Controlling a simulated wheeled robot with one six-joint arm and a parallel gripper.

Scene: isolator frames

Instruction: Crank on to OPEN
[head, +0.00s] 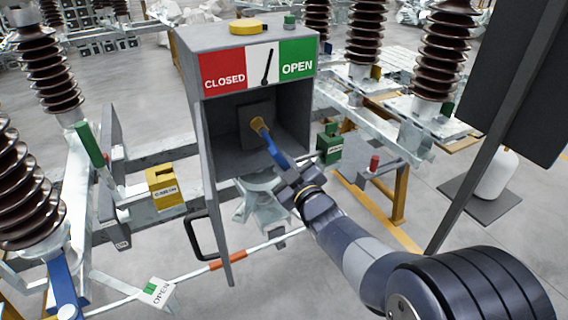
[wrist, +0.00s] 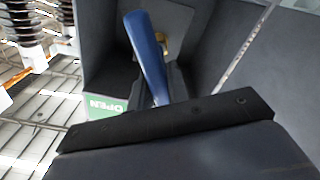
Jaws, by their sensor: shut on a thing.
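The grey drive box (head: 185,75) stands open, with a red CLOSED field (head: 223,68), a white middle field and a green OPEN field (head: 297,63) on its front. The black pointer (head: 267,66) stands near upright in the white field, its top leaning slightly right. Inside, the blue crank (head: 272,147) runs from a brass hub (head: 257,124) down to the right. My gripper (head: 287,175) is shut on the crank's outer end. In the wrist view the blue crank (wrist: 147,50) rises from between the fingers, and the brass hub is partly hidden behind it.
The box door (head: 212,200) hangs open at the left with a black handle (head: 195,235). A yellow padlock-like block (head: 166,188) is left of it; a green one (head: 329,146) is right of the box. Brown ribbed insulators (head: 445,50) and steel rails surround the box. A dark panel (head: 510,80) stands at right.

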